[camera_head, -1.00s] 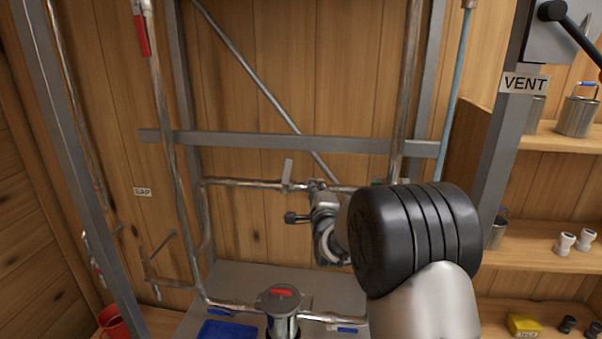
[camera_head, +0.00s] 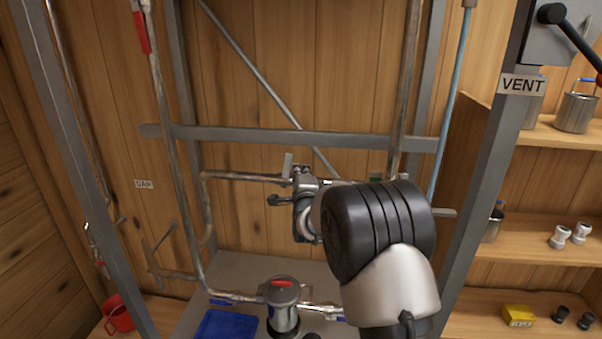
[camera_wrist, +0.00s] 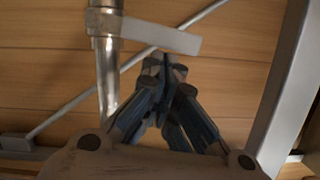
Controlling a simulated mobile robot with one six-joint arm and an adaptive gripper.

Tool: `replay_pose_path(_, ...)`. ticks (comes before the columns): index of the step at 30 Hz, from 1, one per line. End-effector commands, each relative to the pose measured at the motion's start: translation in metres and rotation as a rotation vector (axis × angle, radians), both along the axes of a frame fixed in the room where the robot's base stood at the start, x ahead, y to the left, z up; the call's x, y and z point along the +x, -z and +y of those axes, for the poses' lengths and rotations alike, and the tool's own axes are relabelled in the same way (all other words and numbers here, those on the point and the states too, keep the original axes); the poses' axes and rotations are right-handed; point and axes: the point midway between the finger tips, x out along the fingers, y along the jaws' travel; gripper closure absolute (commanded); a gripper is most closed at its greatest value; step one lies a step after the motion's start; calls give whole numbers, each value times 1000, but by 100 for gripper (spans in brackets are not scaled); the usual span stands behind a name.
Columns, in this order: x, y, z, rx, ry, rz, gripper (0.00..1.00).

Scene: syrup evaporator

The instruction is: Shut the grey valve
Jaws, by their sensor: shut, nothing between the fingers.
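The grey valve has a flat grey lever (camera_head: 288,166) on the horizontal pipe in the middle of the head view. In the wrist view the lever (camera_wrist: 160,35) sticks out sideways from its fitting, roughly across the pipe (camera_wrist: 107,80). My gripper (camera_wrist: 165,66) is shut and empty, its fingertips close to the lever's side. I cannot tell whether they touch it. In the head view my gripper (camera_head: 301,172) is just right of the lever, and my wrist hides part of the pipe behind it.
A grey crossbar (camera_head: 290,139) and a diagonal brace (camera_head: 255,75) stand behind. A red-handled valve (camera_head: 141,32) is upper left. Below are a lidded metal canister (camera_head: 284,310) and a blue tray (camera_head: 228,325). The VENT post (camera_head: 490,180) and shelves are right.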

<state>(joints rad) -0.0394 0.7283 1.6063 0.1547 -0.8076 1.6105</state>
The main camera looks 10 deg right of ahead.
Motion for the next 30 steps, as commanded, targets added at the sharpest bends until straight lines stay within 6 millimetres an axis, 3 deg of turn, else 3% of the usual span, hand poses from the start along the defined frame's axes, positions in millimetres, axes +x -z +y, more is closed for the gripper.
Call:
replay_pose_path(12, 4, -7, 13, -78, -1, 24, 100)
replay_pose_path(30, 4, -7, 11, -77, -1, 22, 100)
